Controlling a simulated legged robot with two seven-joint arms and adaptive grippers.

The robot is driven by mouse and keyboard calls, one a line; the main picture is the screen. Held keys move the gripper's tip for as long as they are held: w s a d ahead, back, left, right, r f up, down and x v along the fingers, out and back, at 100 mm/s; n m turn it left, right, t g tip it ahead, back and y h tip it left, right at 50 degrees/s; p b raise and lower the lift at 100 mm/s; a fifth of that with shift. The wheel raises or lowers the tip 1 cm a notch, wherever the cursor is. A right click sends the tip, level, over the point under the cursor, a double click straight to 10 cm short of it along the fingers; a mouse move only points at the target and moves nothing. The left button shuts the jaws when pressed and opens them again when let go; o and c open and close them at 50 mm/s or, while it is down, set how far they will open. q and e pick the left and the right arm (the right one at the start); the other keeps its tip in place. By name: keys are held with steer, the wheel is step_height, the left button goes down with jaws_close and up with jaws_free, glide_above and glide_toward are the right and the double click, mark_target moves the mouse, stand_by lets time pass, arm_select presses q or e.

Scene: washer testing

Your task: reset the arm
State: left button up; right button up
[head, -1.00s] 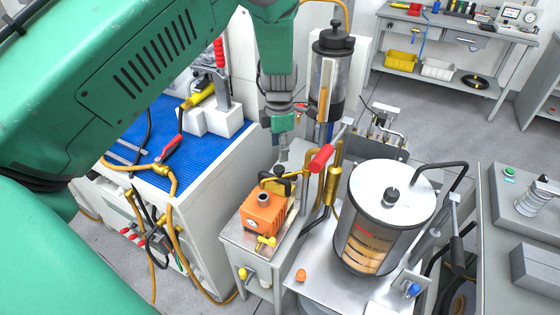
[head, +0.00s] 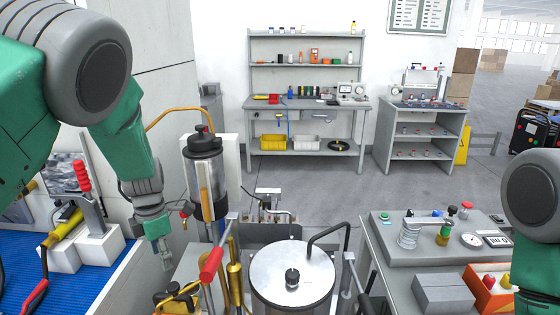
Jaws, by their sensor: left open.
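My left arm comes in from the left. Its gripper (head: 162,262) points down, open and empty. In the picture it is left of the dark-capped glass cylinder (head: 206,175) and above the orange unit (head: 178,300) at the bottom edge. I see no contact with either. My right arm shows at the right edge as a green and dark grey link, and its gripper is out of view.
A lidded metal tank (head: 278,275) and a red-handled lever (head: 211,263) stand at front centre. The blue mat (head: 60,280) is at lower left. A grey bench (head: 405,262) with gauges is at right. Shelves (head: 305,100) stand at the back, with open floor before them.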

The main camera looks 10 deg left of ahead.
arm_select(q)
steer(key=s+a+f+m+g+y, duration=0.1)
steer(key=s+a+f+m+y, duration=0.1)
steer(key=s+f+m, duration=1.45)
steer(key=s+d+f+m+h, duration=0.1)
steer(key=s+d+m, duration=0.35)
steer(key=s, duration=0.55)
steer(key=s+d+f+m+h, duration=0.1)
steer(key=s+d+m, duration=0.2)
steer(key=s+m, duration=0.5)
step_height(320, 180, down, 14)
steer(key=d+t+b, duration=0.1)
steer(key=b, duration=1.3)
steer(key=shift+w+d+r+n+t, duration=0.15)
steer(key=shift+w+r+n+t, duration=0.15)
steer(key=shift+w, duration=0.1)
steer(key=shift+w, duration=0.1)
